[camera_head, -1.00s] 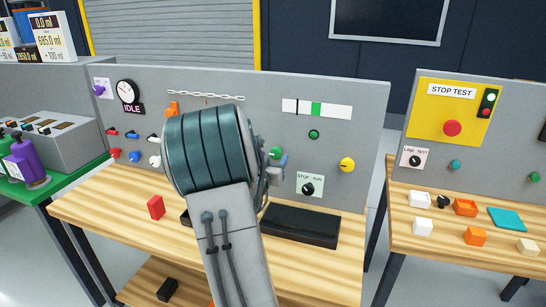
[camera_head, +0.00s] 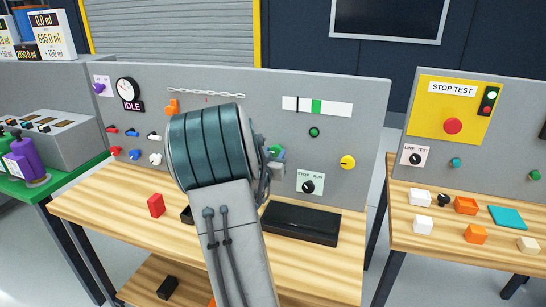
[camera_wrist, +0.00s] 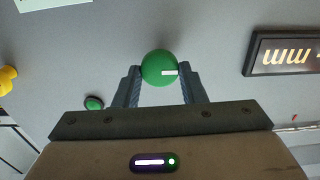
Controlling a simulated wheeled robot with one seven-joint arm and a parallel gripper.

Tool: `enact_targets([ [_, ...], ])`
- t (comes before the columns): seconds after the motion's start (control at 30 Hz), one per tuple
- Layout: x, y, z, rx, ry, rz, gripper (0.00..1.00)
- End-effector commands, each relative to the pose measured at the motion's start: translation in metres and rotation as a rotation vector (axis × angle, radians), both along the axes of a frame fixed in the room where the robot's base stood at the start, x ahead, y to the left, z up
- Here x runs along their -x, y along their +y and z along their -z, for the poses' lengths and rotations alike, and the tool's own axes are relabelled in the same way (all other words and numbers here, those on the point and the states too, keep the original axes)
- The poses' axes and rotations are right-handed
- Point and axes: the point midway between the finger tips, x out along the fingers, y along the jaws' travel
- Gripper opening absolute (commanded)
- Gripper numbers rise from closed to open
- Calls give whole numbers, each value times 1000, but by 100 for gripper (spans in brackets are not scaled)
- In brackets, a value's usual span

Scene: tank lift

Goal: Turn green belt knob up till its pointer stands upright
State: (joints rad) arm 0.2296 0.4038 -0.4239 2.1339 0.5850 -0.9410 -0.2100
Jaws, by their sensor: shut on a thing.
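The green knob (camera_wrist: 157,62) sits on the grey panel and shows between the two fingers of my gripper (camera_wrist: 160,78) in the wrist view. The fingers are shut on its sides. Its white pointer mark points to the right in that view, roughly level; the view is upside down, as the panel lettering shows. In the head view the green knob (camera_head: 277,151) is partly hidden behind my wrist and gripper (camera_head: 275,165), and its pointer cannot be made out.
A yellow knob (camera_head: 347,162), a small green button (camera_head: 314,132) and a STOP/RUN switch (camera_head: 308,187) are to the right on the panel. A dark display (camera_wrist: 285,53) is beside the green knob. A black tray (camera_head: 300,224) lies on the wooden bench below.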

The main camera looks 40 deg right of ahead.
Motion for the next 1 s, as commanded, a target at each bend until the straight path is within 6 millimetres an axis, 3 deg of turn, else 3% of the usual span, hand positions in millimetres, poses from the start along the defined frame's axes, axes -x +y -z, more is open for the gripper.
enact_targets([
  [0.27,1,-1,7,-70,-141,1,14],
  [1.0,3,-3,7,-388,-759,3,14],
])
